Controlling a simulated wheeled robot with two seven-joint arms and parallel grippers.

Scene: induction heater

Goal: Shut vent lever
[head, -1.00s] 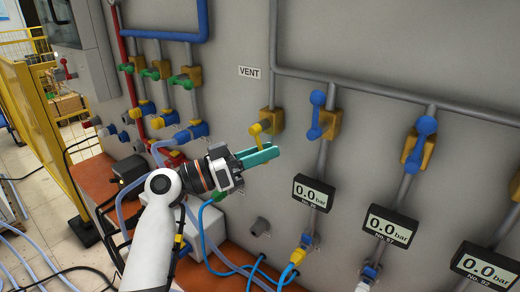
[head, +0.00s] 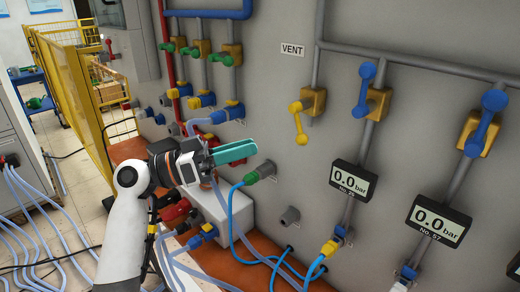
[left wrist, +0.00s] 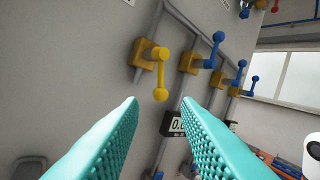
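The yellow vent lever (head: 299,123) is mounted on a yellow valve block on the grey wall panel, under the VENT sign (head: 292,50). Its handle hangs down, roughly along its pipe, with the round knob at the lower end. It also shows in the left wrist view (left wrist: 160,78), ahead of and above the gap between the fingertips. My left gripper (head: 257,147), with teal fingers, is left of and below the lever, apart from it. In the left wrist view its fingers (left wrist: 160,102) are spread and empty. My right gripper is in neither view.
Blue levers (head: 363,90) and pressure gauges (head: 353,181) line the wall to the right. Green-handled valves (head: 192,50) are at upper left. Blue hoses (head: 231,225) loop below my gripper, by a white box (head: 225,208). A yellow fence (head: 80,85) stands at left.

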